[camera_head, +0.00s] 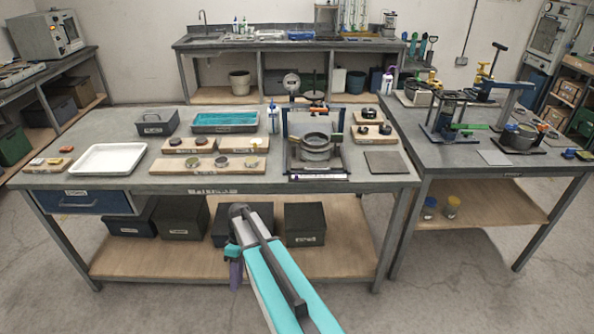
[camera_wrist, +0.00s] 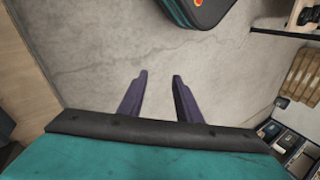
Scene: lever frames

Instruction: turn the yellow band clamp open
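I cannot clearly make out which thing is the yellow band clamp. A yellow part (camera_head: 433,80) shows at the back of the right bench, and another yellow part (camera_head: 482,73) stands near it; both are too small to identify. A lever frame (camera_head: 315,140) with an orange lever (camera_head: 318,109) stands on the middle bench around a grey round vessel. My gripper (camera_head: 236,272) is in front of the middle bench, below its top, far from these things. In the wrist view my gripper (camera_wrist: 158,88) has its purple fingers apart with bare floor between them.
The middle bench (camera_head: 120,181) holds a white tray (camera_head: 110,159), wooden boards with small round parts and a grey plate (camera_head: 381,162). The right bench (camera_head: 440,160) carries more frames and a green lever (camera_head: 467,126). Boxes sit on the lower shelf. The floor in front is clear.

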